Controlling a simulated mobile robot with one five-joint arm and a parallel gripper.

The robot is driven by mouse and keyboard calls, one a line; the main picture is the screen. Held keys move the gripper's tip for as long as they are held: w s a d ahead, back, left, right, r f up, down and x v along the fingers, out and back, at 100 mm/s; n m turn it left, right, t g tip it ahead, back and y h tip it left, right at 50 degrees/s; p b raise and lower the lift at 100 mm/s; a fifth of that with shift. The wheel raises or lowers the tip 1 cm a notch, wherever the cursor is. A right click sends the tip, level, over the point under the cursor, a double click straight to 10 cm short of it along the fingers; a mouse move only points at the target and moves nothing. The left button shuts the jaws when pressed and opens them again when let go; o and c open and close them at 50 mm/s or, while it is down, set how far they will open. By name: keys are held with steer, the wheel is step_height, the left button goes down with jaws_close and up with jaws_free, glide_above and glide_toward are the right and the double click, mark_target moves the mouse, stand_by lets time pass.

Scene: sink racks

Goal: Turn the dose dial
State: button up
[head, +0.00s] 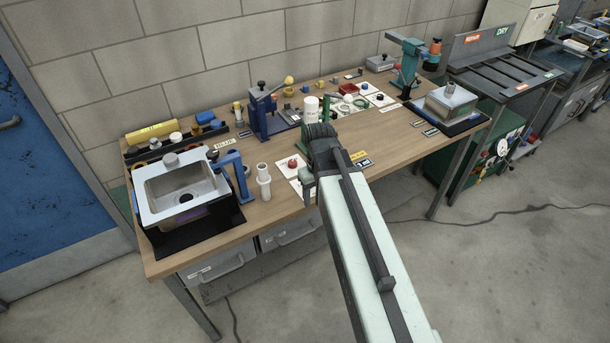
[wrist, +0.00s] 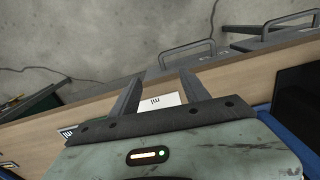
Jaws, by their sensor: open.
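No part is clearly marked as the dose dial at this size, so I cannot tell which one it is. A small red knob (head: 292,163) sits on a white card on the bench, just left of my arm's end in the head view. In the wrist view my gripper (wrist: 160,84) is open, its two dark fingers apart with nothing held. A white card with a dark mark (wrist: 162,100) shows between the fingers, on or near the wooden bench top. The fingers are hard to make out in the head view.
A steel sink (head: 183,187) stands at the bench's left end, beside a white bottle-like part (head: 263,181). A blue press (head: 266,110) stands behind. A teal stand (head: 408,62) and a metal box (head: 447,102) are at right. Bare wood (head: 395,135) lies between.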

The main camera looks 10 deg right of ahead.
steer(key=w+r+n+p, duration=0.1)
steer(key=w, duration=0.2)
steer(key=w+r+n+p, duration=0.1)
steer(key=w+r+n, duration=0.1)
steer(key=w, duration=0.1)
steer(key=w+r+n+p, duration=0.1)
steer(key=w+r+n, duration=0.1)
steer(key=w, duration=0.2)
steer(key=shift+a+r+p, duration=0.1)
steer(key=shift+r+p, duration=0.1)
steer(key=shift+p, duration=0.1)
steer(key=shift+w+n, duration=0.15)
steer(key=shift+n, duration=0.35)
steer(key=shift+f+b, duration=0.35)
step_height(320, 180, down, 8)
steer(key=b, duration=0.7)
steer(key=shift+r, duration=0.35)
